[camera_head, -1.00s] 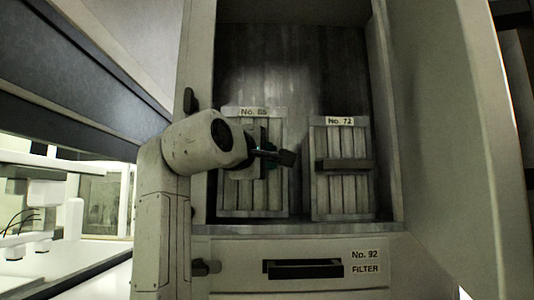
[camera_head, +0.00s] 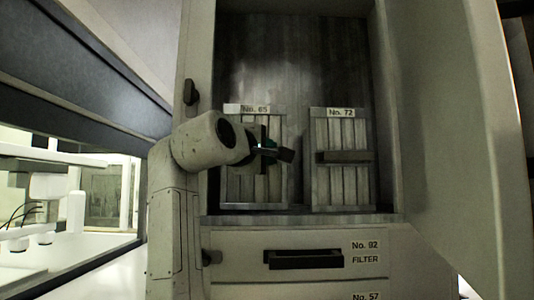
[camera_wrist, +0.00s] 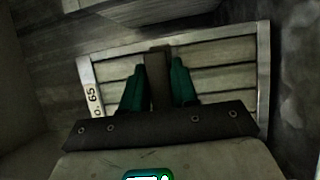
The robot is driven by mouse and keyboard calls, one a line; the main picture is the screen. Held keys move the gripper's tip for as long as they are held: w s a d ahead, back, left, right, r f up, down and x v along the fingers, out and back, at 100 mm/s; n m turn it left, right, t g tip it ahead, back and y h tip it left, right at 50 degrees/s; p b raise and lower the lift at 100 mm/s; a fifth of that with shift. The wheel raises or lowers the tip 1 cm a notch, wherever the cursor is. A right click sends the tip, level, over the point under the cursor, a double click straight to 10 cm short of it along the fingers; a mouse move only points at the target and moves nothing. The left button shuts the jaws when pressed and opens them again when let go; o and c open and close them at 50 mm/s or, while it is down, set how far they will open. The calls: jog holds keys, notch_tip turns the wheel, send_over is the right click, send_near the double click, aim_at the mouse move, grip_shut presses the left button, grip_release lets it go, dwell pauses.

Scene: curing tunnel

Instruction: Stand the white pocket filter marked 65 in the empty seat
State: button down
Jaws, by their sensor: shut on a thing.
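The white pocket filter marked 65 (camera_head: 240,185) stands upright in the left part of the open cabinet, its label at the top edge. In the wrist view its label and pleated face (camera_wrist: 220,75) lie sideways. My gripper (camera_head: 268,150) is in front of this filter; in the wrist view its green fingers (camera_wrist: 158,85) are closed on the filter's dark handle bar. My arm hides part of the filter's left side. A second filter marked 72 (camera_head: 340,190) stands to the right, a dark handle across its face. I cannot make out an empty seat.
The cabinet door (camera_head: 440,140) stands open on the right. A drawer marked 92 FILTER (camera_head: 350,275) with a dark handle is below the cabinet floor (camera_head: 300,219). A narrow gap separates the two filters. The cabinet's left wall is close to my arm.

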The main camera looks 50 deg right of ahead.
jog(key=shift+f, duration=0.4)
jog(key=c, duration=0.8)
grip_release()
jog(key=shift+f, duration=0.1)
jog(key=a+b, duration=0.1)
jog(key=a, duration=0.2)
jog(key=s+a+b, duration=0.1)
jog(key=a, duration=0.3)
jog(key=s+a+b, duration=0.1)
jog(key=a+b, duration=0.1)
jog(key=a, duration=0.1)
jog(key=shift+a+f, duration=0.15)
jog(key=shift+a, duration=0.15)
